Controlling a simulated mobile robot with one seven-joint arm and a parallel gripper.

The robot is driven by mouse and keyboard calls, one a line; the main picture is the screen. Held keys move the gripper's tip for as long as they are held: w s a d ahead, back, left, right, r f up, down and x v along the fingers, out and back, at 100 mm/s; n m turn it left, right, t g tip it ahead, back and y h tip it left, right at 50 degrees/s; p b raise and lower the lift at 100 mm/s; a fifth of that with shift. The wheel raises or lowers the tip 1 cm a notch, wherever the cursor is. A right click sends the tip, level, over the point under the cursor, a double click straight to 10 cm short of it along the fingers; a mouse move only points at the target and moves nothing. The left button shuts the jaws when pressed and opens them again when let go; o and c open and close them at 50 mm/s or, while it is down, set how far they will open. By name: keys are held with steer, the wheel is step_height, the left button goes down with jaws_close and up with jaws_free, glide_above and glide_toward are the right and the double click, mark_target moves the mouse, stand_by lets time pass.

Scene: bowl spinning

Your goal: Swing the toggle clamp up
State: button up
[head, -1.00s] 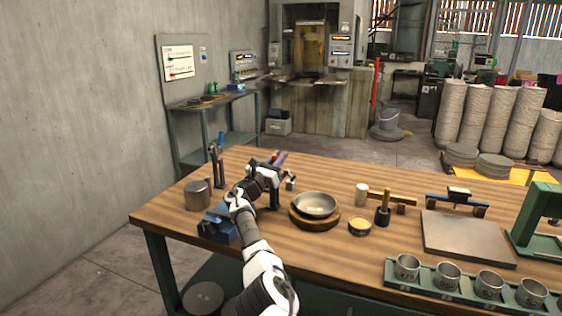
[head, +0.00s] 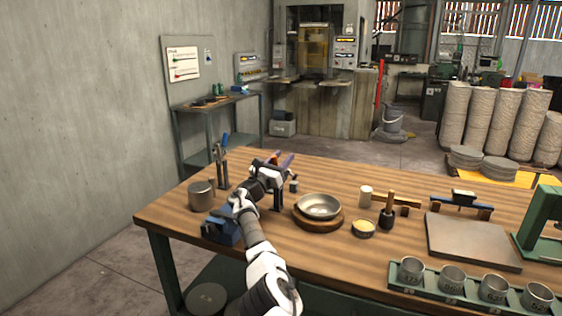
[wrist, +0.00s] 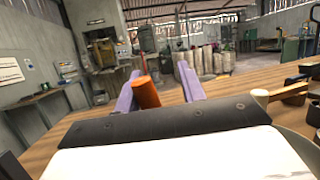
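An orange handle (wrist: 146,92), which looks like the toggle clamp's grip, stands up between my gripper's two purple fingers in the wrist view. It is close to the left finger, with a clear gap to the right one. My gripper (wrist: 160,90) is open around it. In the head view my gripper (head: 283,161) is over the back left of the workbench, and only a bit of the orange handle (head: 276,156) shows there. The clamp's base and arm are mostly hidden behind my wrist. A dark post below my gripper may belong to it.
A blue-handled upright tool (head: 221,160) and a metal cup (head: 201,195) stand left of my arm on the wooden workbench (head: 300,255). A blue block (head: 222,228) is beside my forearm. A metal bowl (head: 318,206) on a round wooden base and a mallet (head: 388,200) lie to the right.

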step_height(320, 180, up, 20)
steer(key=shift+f, duration=0.2)
stand_by(0.6)
